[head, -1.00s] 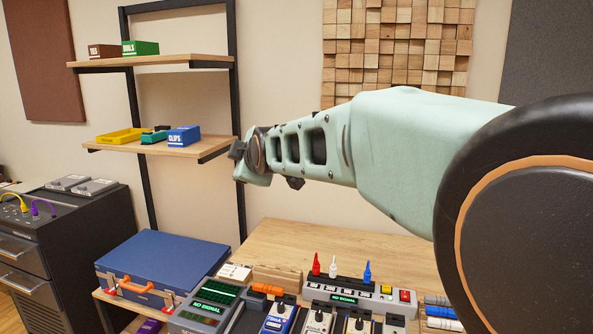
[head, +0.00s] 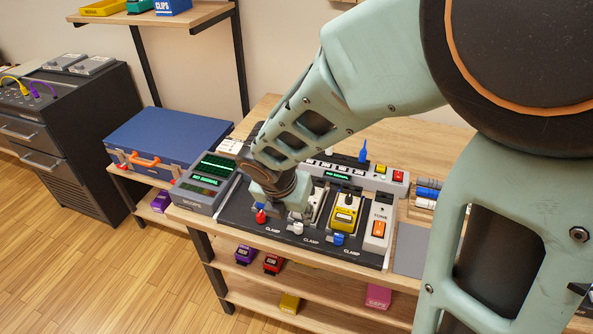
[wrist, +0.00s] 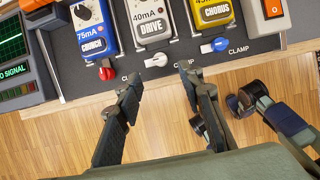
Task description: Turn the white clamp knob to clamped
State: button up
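The white clamp knob (wrist: 157,60) is on the dark board's front strip, below the DRIVE pedal (wrist: 150,25), with a CLAMP label partly visible to its right. It also shows in the head view (head: 298,228), just in front of my gripper. In the wrist view my gripper (wrist: 157,80) is open and empty. Its two fingers flank the white knob, tips near the board's front edge; I see no contact. The red knob (wrist: 107,72) is left, under the CRUNCH pedal (wrist: 92,28), and the blue knob (wrist: 218,45) is right, under the CHORUS pedal (wrist: 211,12).
A power strip (head: 397,190) with a blue-tipped plug (head: 363,152) lies behind. A blue case (head: 165,140) sits farther left. The floor in front is clear.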

aim_at(298, 224)
jog(key=b+x, duration=0.7)
jog(key=x, duration=0.1)
jog(key=shift+f, duration=0.3)
jog(key=shift+c, duration=0.5)
grip_shut()
